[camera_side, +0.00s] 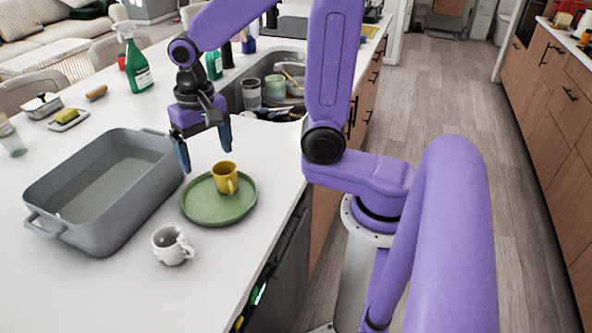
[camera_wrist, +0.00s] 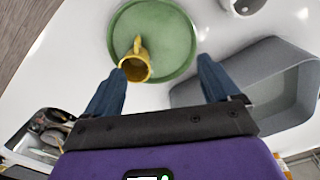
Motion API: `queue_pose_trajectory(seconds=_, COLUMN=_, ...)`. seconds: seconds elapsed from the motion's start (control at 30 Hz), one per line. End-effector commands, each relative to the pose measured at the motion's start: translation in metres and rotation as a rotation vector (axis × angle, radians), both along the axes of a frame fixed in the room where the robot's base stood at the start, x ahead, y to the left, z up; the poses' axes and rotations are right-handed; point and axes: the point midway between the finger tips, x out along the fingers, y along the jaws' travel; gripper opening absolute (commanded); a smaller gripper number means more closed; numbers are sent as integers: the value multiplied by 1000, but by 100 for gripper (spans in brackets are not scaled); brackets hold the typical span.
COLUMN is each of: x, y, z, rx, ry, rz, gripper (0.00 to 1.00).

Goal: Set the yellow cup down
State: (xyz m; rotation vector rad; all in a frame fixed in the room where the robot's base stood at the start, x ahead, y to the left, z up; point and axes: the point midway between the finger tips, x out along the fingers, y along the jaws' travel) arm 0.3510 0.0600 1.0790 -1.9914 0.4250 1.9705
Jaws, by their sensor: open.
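The yellow cup (camera_side: 224,178) stands upright on the green plate (camera_side: 203,211), towards the plate's back right part. In the wrist view the yellow cup (camera_wrist: 136,64) sits near the rim of the green plate (camera_wrist: 173,37), with its handle towards the plate's middle. My gripper (camera_side: 204,157) is open and empty, above and behind the cup in the side view.
A grey roasting pan (camera_side: 60,232) stands left of the plate. A white mug (camera_side: 172,246) stands in front. The sink (camera_side: 238,98) with dishes lies behind my gripper. A green spray bottle (camera_side: 137,66), sponge (camera_side: 66,116) and other items stand farther back. The counter edge runs right of the plate.

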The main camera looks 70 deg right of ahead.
Motion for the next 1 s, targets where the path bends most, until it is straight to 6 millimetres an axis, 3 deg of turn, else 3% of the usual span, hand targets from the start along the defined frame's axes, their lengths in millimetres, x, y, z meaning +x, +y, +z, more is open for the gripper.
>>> queue_pose_trajectory(seconds=0.47, x=-64, y=8, z=-2, rx=-1, ry=-10, rz=655, gripper=89)
queue_pose_trajectory(seconds=1.0, x=-162, y=-3, z=-6, rx=-1, ry=-22, rz=1363, gripper=89)
